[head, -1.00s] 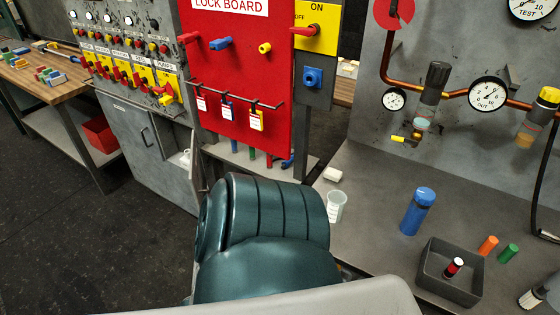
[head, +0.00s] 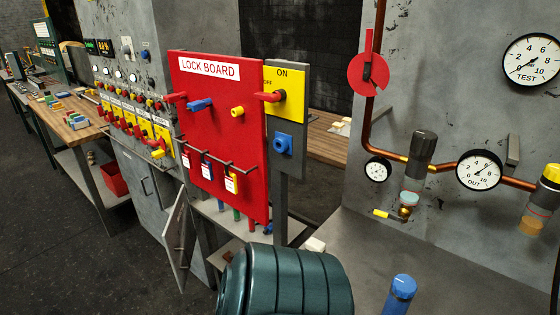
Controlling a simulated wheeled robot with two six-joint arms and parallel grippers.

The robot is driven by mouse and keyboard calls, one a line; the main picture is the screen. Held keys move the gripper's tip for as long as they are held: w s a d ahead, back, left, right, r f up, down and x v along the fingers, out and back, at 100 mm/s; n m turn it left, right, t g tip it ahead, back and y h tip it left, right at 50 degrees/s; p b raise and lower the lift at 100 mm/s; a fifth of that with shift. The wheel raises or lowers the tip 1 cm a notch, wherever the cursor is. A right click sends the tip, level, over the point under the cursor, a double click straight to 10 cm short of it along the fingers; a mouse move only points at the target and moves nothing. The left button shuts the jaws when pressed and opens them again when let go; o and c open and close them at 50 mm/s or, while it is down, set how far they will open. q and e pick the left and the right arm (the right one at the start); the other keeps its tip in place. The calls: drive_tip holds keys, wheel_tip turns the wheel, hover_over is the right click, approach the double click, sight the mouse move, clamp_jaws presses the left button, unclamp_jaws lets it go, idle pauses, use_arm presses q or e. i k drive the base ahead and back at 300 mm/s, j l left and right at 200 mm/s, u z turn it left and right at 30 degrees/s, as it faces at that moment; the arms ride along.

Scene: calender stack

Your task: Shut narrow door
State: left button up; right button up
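The narrow door (head: 176,240) is a grey metal panel low on the cabinet below the switch panel, in the head view's lower left. It stands ajar, swung out toward the floor at an angle, with a handle on it. A dark gap shows beside it. Neither my left nor my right gripper is in view.
Next to it, a grey cabinet front (head: 140,180) with a bar handle looks closed. The red lock board (head: 212,120) stands right of the door, with tags and pegs. A workbench (head: 75,130) with a red bin (head: 113,178) is at left. The dark floor (head: 60,230) before the door is clear.

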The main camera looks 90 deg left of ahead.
sight(178, 236)
drive_tip(key=u, duration=1.9)
